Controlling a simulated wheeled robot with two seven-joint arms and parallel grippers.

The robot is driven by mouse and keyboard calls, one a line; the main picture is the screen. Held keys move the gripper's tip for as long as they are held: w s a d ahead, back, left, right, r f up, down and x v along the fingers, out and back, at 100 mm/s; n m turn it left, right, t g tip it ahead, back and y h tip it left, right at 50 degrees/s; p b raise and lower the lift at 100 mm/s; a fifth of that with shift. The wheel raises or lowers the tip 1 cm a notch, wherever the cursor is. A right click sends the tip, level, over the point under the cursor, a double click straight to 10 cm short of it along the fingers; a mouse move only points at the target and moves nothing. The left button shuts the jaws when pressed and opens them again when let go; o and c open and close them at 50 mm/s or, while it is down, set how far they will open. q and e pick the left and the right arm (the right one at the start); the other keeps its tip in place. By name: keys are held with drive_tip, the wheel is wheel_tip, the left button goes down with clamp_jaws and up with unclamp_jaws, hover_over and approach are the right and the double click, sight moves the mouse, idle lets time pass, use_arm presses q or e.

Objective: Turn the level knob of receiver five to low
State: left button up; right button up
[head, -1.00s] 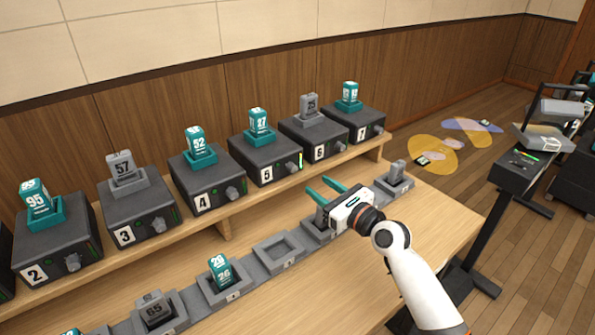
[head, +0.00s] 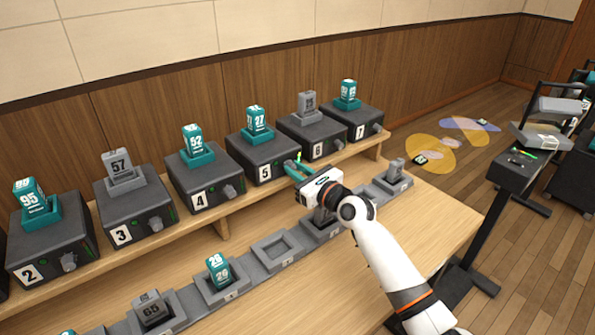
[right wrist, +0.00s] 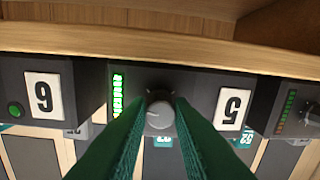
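Receiver five (head: 262,159) is a dark box on the raised wooden shelf, with a white 5 label on its front. Its grey level knob (right wrist: 160,115) shows in the upside-down right wrist view, with a pale pointer mark toward the picture's left. Beside it is a tall bar of lit green lights (right wrist: 117,95). My right gripper (head: 292,168) is at receiver five's front, its teal fingers apart. In the wrist view the fingertips (right wrist: 161,103) are on either side of the knob; whether they touch it I cannot tell. My left gripper is not in view.
Receiver six (head: 312,138) and receiver four (head: 207,180) stand on either side of receiver five. Below the shelf, a row of grey docks (head: 277,250) runs along the wooden table. A dark stand (head: 512,172) is at the right.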

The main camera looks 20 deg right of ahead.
clamp_jaws()
